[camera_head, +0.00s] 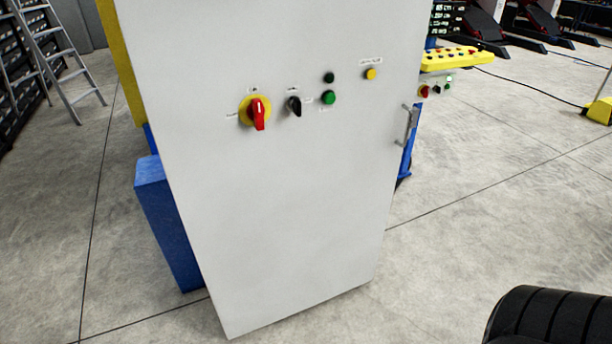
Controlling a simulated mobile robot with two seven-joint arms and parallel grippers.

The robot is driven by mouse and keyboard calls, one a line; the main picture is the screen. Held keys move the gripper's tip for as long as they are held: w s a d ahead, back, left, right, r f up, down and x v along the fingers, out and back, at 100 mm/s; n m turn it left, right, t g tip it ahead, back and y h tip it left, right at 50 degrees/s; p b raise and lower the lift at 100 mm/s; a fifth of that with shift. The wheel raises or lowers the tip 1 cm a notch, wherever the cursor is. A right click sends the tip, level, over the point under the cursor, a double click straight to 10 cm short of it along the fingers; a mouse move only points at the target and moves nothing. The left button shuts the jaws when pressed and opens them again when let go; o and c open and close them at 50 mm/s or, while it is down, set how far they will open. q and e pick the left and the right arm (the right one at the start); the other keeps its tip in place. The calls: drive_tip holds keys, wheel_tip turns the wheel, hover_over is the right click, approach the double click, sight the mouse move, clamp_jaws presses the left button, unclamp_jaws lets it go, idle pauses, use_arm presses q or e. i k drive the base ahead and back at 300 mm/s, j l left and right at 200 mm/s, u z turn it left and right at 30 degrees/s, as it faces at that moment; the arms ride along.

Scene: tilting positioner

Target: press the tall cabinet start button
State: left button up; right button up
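The tall light-grey cabinet (270,220) stands upright in the middle of the head view, its front door facing me. On its upper part are a red rotary switch on a yellow plate (258,112) and a small black selector switch (294,106). To their right are a bright green round button (328,97), a dark green round element (329,77) above it, and a yellow round element (370,74). Their small labels are too blurred to read, so I cannot tell which is marked start. Neither of my grippers is in view, and nothing touches the panel.
A metal handle (408,125) sticks out at the cabinet's right edge. A blue box (167,225) stands against its left side. A yellow control panel (452,59) is behind at right. A ladder (52,50) is at far left. Concrete floor at right is mostly clear.

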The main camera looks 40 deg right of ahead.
sight(330, 98)
drive_tip(key=z, duration=1.35)
